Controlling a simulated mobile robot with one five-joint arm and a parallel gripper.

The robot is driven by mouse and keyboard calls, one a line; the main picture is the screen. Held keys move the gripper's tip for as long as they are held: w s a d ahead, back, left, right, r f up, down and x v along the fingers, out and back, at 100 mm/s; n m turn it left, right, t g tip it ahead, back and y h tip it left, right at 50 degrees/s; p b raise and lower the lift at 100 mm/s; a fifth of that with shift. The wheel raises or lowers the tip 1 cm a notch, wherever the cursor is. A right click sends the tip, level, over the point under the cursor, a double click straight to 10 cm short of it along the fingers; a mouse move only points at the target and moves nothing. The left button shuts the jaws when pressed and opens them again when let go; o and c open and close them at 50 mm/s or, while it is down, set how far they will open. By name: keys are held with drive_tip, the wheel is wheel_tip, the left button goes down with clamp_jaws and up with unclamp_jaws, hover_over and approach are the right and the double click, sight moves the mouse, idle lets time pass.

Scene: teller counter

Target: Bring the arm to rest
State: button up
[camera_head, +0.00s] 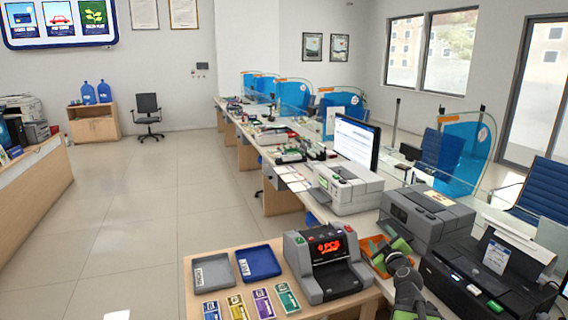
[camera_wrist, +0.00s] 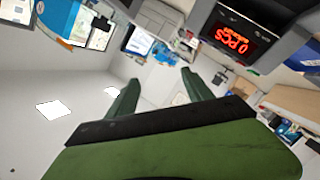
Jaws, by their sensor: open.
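My arm (camera_head: 408,285), grey and green, stands folded at the lower right of the head view, beside the grey counting machine (camera_head: 325,262) and in front of an orange tray (camera_head: 367,243). My gripper (camera_wrist: 160,78) shows in the wrist view with its two green fingers apart and nothing between them. The counting machine's red display (camera_wrist: 234,41) appears at the upper right of the wrist view, tilted. In the head view the fingers are hard to make out against the arm.
A grey tray (camera_head: 213,287) and a blue tray (camera_head: 258,278) lie on the wooden counter, with several coloured bundles (camera_head: 264,303) in front. Printers (camera_head: 426,215) stand to the right of the machine. The tiled floor (camera_head: 130,235) at left is clear.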

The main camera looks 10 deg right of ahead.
drive_tip(key=w+a+r+m+t+h, duration=0.1)
drive_tip(key=w+a+r+m, duration=0.1)
drive_tip(key=a+m, duration=0.15)
drive_tip(key=w+a+r+m+h, duration=0.1)
drive_tip(key=a+r+m+h, duration=0.1)
drive_tip(key=a, duration=0.3)
drive_tip(key=s+a+f+m+g+y, duration=0.1)
drive_tip(key=s+a+f+m+g, duration=0.3)
drive_tip(key=f, duration=0.6)
drive_tip(key=s+a+f+m+g, duration=0.2)
drive_tip(key=s+a+f+g, duration=0.4)
drive_tip(key=f, duration=0.3)
drive_tip(key=s+a+f+n+g+y, duration=0.4)
drive_tip(key=s+a+g, duration=0.3)
drive_tip(key=s, duration=0.5)
drive_tip(key=shift+a+f+y, duration=0.15)
drive_tip(key=shift+f+y, duration=0.25)
drive_tip(key=shift+f, duration=0.15)
